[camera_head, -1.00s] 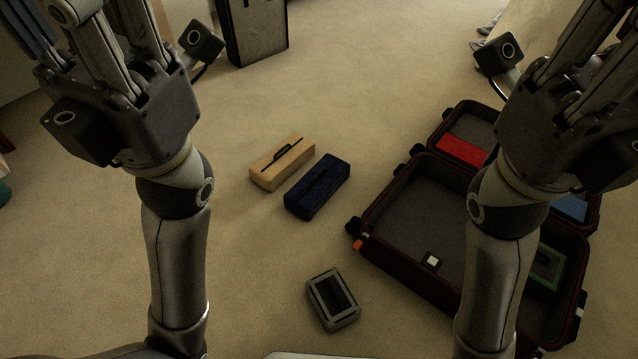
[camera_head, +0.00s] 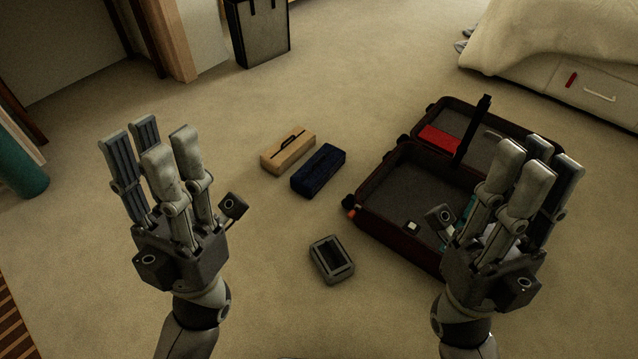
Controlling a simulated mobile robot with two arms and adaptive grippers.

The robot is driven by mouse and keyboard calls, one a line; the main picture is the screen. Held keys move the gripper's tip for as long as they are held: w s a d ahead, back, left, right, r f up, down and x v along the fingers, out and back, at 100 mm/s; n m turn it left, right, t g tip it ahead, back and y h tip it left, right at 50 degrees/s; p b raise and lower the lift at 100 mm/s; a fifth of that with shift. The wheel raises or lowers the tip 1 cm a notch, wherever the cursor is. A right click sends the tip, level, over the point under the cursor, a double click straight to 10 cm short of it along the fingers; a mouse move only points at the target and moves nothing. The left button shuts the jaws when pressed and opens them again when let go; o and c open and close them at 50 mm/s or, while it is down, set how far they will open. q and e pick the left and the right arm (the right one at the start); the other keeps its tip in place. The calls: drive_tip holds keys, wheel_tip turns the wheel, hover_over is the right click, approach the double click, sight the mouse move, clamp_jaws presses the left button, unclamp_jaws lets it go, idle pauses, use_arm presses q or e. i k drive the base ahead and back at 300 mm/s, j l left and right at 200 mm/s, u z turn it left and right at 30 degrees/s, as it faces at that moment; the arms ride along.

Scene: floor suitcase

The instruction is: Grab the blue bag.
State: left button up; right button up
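The blue bag (camera_head: 319,170) is a dark navy oblong pouch lying on the carpet near the middle of the view, just right of a tan bag. My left gripper (camera_head: 160,150) is raised at the left with its fingers spread upward, open and empty, apart from the blue bag. My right gripper (camera_head: 525,175) is raised at the right in front of the open suitcase, its fingers up and apart, open and empty. It hides part of the suitcase. Neither gripper touches the bag.
The tan bag (camera_head: 288,150) lies close beside the blue one. A grey box (camera_head: 331,260) sits nearer to me. The open suitcase (camera_head: 372,207) holds a red item (camera_head: 440,141). A dark case (camera_head: 259,35) and a bed (camera_head: 560,40) stand behind. Carpet left of the bags is clear.

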sight(311, 177)
drive_tip(key=j+z, duration=0.1)
drive_tip(key=z, duration=1.1)
drive_tip(key=i+j, duration=0.15)
drive_tip(key=j, duration=0.3)
drive_tip(key=i+j, duration=0.1)
drive_tip(key=j, duration=0.4)
drive_tip(key=i+j, duration=0.15)
drive_tip(key=j, duration=0.3)
drive_tip(key=i+j, duration=0.1)
drive_tip(key=j, duration=0.35)
drive_tip(key=i+j, duration=0.15)
drive_tip(key=j, duration=0.35)
drive_tip(key=i+j, duration=0.1)
drive_tip(key=j, duration=0.35)
drive_tip(key=i+j, duration=0.15)
drive_tip(key=j, duration=0.35)
drive_tip(key=i+j, duration=0.15)
drive_tip(key=j, duration=0.3)
drive_tip(key=z, duration=0.05)
